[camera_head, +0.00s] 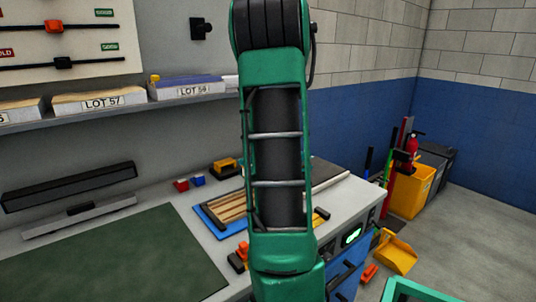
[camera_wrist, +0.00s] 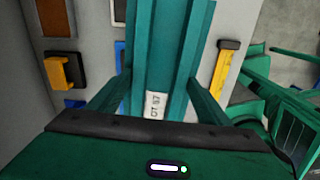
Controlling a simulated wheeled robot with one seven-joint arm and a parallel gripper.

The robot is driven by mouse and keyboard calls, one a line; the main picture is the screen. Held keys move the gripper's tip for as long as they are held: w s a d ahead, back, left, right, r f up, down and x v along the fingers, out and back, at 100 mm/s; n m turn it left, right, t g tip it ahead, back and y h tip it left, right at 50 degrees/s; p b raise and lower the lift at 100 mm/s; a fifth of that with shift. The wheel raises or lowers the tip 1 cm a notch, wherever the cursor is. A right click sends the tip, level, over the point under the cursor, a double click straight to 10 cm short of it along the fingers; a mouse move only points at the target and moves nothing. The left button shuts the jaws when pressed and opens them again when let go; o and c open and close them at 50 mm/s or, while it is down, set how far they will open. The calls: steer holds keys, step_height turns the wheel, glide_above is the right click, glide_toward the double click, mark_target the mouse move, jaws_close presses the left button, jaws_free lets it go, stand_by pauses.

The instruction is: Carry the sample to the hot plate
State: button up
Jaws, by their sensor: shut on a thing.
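In the wrist view, my gripper (camera_wrist: 157,88) has its two fingers on either side of a long teal piece (camera_wrist: 168,40). It bears a white label (camera_wrist: 155,105) reading "OT 57", its first letter cut off. I take this piece to be the sample. Its far end runs out of the top of the picture. In the head view my arm fills the middle, and neither the gripper nor the held piece can be made out. A dark flat plate (camera_head: 329,172) shows at the bench's back right, partly behind my arm; I cannot tell if it is the hot plate.
The bench has a green mat (camera_head: 110,262) at left and a blue tray (camera_head: 213,225) with wooden strips beside my arm. A green-lit display (camera_head: 352,235) is on the bench's front right. A shelf (camera_head: 120,106) holds labelled stacks. A yellow bin (camera_head: 412,190) stands at right; floor there is partly clear.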

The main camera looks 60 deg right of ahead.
steer(key=shift+s+d, duration=0.25)
steer(key=shift+d, duration=0.95)
steer(key=shift+s+d, duration=0.25)
steer(key=shift+d, duration=0.95)
steer(key=shift+s+d, duration=0.25)
steer(key=shift+d, duration=0.95)
steer(key=shift+d, duration=0.1)
steer(key=s+d, duration=0.3)
steer(key=d, duration=1)
steer(key=shift+d, duration=0.35)
steer(key=shift+r, duration=0.1)
steer(key=shift+f+n, duration=0.4)
steer(key=shift+f, duration=1.1)
steer(key=shift+f, duration=0.15)
steer(key=shift+f, duration=1.75)
